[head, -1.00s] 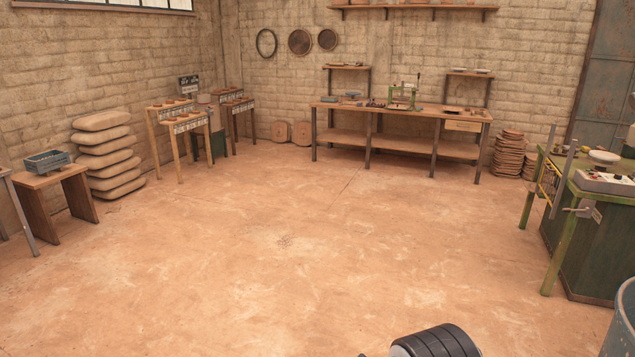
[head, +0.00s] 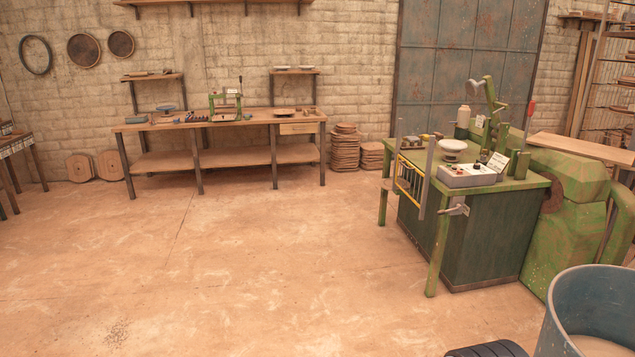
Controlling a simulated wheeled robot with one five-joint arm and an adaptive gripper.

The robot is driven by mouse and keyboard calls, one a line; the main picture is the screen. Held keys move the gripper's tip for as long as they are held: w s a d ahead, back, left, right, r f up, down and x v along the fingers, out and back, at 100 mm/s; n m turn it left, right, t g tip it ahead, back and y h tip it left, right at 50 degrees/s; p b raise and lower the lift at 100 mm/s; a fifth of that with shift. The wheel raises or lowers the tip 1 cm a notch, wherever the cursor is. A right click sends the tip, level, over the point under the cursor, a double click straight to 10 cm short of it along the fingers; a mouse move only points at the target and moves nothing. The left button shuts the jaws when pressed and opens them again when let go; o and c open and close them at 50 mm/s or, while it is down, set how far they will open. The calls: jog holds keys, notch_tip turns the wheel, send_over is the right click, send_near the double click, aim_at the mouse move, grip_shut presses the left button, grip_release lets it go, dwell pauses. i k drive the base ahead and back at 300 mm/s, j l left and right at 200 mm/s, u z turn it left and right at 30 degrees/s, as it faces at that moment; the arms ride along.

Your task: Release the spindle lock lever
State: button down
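A green machine bench (head: 470,240) stands at the right, with a white bowl-shaped piece (head: 453,148) and a grey control box (head: 468,175) on top. A small metal lever-like fitting (head: 455,208) sticks out from its front edge, below the control box. A red-handled lever (head: 530,112) stands upright at the back of the bench. I cannot tell which of these is the spindle lock lever. My gripper is not in view; only a dark ribbed part, probably of my arm, shows at the bottom edge.
A blue drum (head: 570,305) stands at the near right. Upright grey bars and a yellow rack (head: 409,179) are at the bench's left end. A long wooden workbench (head: 160,159) with a green press (head: 226,104) is against the back wall. The middle floor is clear.

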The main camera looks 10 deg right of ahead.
aim_at(458, 206)
jog(key=i+z, duration=0.4)
jog(key=i, duration=1.1)
jog(key=i+l+u, duration=1.35)
jog(key=l, duration=0.25)
jog(key=i+l+u, duration=0.15)
jog(key=l, duration=0.4)
jog(key=l+u, duration=0.15)
jog(key=l, duration=0.45)
